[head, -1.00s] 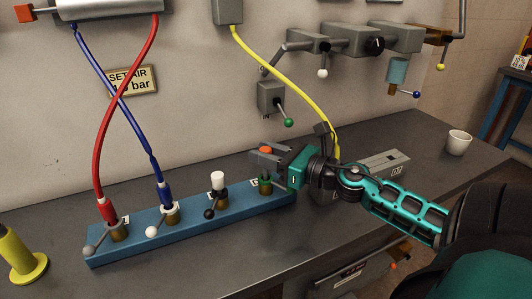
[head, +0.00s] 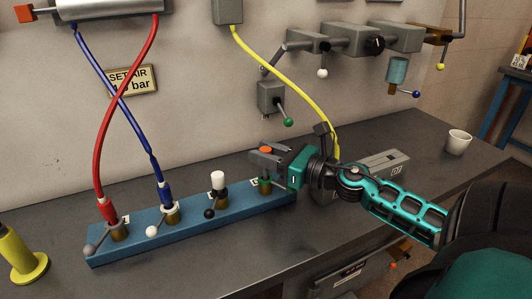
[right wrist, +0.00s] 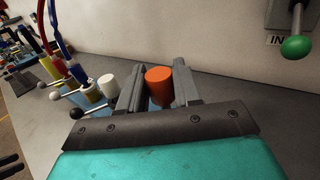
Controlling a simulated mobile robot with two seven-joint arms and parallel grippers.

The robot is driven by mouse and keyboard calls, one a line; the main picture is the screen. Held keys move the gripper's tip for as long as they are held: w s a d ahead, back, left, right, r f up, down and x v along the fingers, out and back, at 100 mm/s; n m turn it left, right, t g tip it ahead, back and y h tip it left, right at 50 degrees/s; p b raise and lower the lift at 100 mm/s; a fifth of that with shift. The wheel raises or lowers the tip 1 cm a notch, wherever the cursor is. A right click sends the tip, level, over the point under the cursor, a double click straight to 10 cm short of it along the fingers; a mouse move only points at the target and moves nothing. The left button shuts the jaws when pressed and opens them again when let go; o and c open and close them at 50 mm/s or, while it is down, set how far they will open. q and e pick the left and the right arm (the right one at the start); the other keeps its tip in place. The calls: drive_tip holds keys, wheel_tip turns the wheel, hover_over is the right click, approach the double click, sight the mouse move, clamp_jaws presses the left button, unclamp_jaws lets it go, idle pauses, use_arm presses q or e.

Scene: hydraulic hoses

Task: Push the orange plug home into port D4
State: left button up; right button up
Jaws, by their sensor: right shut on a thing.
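The orange plug (head: 266,149) is upright between the two dark fingers of my right gripper (head: 268,156), which is shut on it. In the right wrist view the orange plug (right wrist: 159,88) shows as a round-topped cylinder between the fingers (right wrist: 158,92). It is above the far right port of the blue manifold (head: 192,218), where a green part (head: 265,181) shows over a brass body. The fingers hide the plug's lower end, so I cannot tell how deep it sits. The port's label is mostly covered. My left gripper is out of view.
A red hose (head: 100,165), a blue hose (head: 137,129) and a white cap (head: 217,180) occupy the manifold's other ports, which have ball levers. A yellow hose (head: 284,77) hangs behind my right gripper. A grey block (head: 386,163) and a white cup (head: 459,142) stand to the right.

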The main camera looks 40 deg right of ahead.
use_arm(q)
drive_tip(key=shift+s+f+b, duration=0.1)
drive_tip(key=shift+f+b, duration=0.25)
drive_tip(key=shift+b, duration=0.05)
idle(0.4)
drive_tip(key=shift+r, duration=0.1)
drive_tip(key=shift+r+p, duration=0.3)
drive_tip(key=shift+p, duration=0.2)
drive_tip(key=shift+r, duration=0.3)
idle(1.1)
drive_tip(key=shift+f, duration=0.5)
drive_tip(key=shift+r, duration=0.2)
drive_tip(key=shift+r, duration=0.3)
idle(1.4)
